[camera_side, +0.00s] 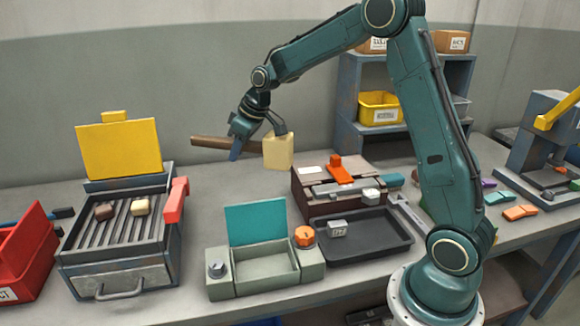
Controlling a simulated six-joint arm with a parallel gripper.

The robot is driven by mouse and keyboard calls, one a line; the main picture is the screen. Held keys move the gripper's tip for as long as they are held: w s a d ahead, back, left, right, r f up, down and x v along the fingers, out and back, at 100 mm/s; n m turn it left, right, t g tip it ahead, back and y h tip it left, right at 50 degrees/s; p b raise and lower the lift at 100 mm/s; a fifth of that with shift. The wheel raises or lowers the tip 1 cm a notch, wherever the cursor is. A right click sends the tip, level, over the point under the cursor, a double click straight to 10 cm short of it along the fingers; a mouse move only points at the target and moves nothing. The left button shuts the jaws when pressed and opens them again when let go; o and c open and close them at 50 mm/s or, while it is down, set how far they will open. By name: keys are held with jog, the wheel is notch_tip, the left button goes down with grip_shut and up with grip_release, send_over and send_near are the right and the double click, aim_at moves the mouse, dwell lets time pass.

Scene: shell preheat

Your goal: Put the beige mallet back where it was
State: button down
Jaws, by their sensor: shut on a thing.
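The beige mallet (278,152) has a pale block head and a brown wooden handle (210,142). It is held in the air above the back of the bench, with the handle pointing left and the head on the right. My gripper (241,143) is shut on the mallet's handle, to the left of the head. The mallet is apart from everything below it. The finger contact is small and partly hidden by the handle.
A grill box (115,275) with a raised yellow lid (120,149) stands left. A grey-green box (265,283) with an open teal lid (256,209) stands at front centre. A brown case (300,193) and a dark tray (375,238) lie right. Bare bench lies behind the teal lid.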

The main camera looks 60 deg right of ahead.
jog(key=w+f, duration=0.1)
jog(key=f, duration=0.5)
jog(key=w+d+f+n, duration=0.1)
jog(key=w+f, duration=0.1)
jog(key=f, duration=0.5)
jog(key=shift+w+f+n+y, duration=0.15)
jog(key=shift+w+n+y, duration=0.15)
jog(key=shift+d+f, duration=0.1)
jog(key=shift+f, duration=0.1)
jog(key=shift+f, duration=3.2)
jog(key=shift+f, duration=0.6)
jog(key=c, duration=1.1)
grip_release()
jog(key=shift+f, duration=0.1)
